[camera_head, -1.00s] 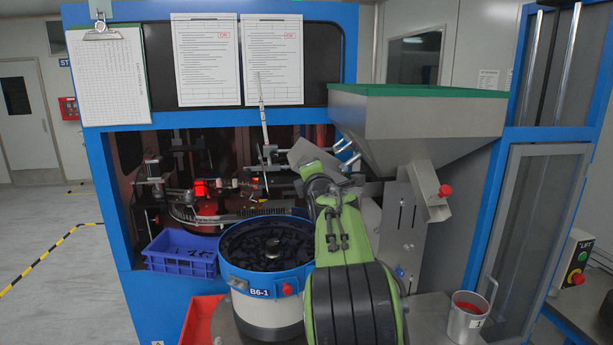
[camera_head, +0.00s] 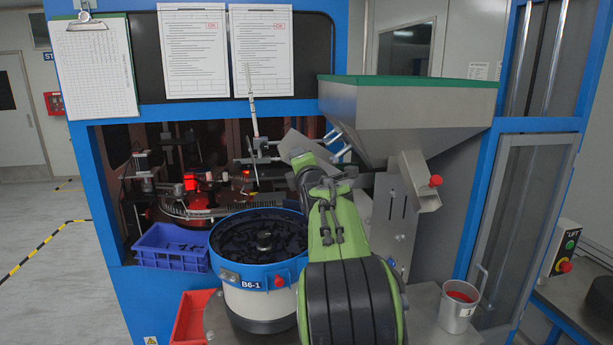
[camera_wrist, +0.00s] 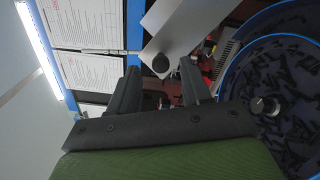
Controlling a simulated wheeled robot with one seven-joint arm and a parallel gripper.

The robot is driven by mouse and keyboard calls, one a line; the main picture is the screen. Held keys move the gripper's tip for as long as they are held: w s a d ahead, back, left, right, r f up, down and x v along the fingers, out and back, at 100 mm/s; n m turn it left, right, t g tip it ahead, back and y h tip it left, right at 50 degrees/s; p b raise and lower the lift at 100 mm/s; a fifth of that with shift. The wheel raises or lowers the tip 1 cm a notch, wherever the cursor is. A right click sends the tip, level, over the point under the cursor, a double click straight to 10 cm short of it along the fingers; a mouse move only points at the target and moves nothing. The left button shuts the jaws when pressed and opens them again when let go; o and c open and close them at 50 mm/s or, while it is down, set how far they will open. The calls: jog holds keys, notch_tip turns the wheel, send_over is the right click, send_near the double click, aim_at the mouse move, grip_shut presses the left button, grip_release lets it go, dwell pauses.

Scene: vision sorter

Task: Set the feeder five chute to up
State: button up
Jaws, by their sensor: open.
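A grey metal chute plate (camera_head: 297,144) slants in front of the machine opening, left of the hopper. In the head view my green arm reaches up to the plate and hides most of the gripper and the knob.
A steel hopper (camera_head: 405,115) with a red-knobbed spout (camera_head: 420,180) stands right of the plate. A blue-rimmed bowl (camera_head: 262,303) marked B6-1, full of dark parts, stands left of my arm. A blue crate (camera_head: 170,254) and a steel cup (camera_head: 457,314) are nearby.

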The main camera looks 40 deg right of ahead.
jog(key=b+v, duration=0.4)
jog(key=v, duration=1)
jog(key=shift+s+f, duration=0.1)
jog(key=s+a+f+m+g+y, duration=0.3)
jog(key=s+a+f+m, duration=0.15)
jog(key=a+f, duration=0.3)
jog(key=s+a+f+m+g+y, duration=0.2)
jog(key=s+a+f+m+y, duration=0.15)
jog(key=s+a+f, duration=0.35)
jog(key=s+a+f+m+g+y, duration=0.1)
jog(key=s+a+f+m+g, duration=0.4)
jog(key=s+a+f+m, duration=0.3)
jog(key=s+f, duration=0.3)
jog(key=s, duration=0.2)
jog(key=shift+f+m+g, duration=0.3)
jog(key=shift+s+a, duration=0.1)
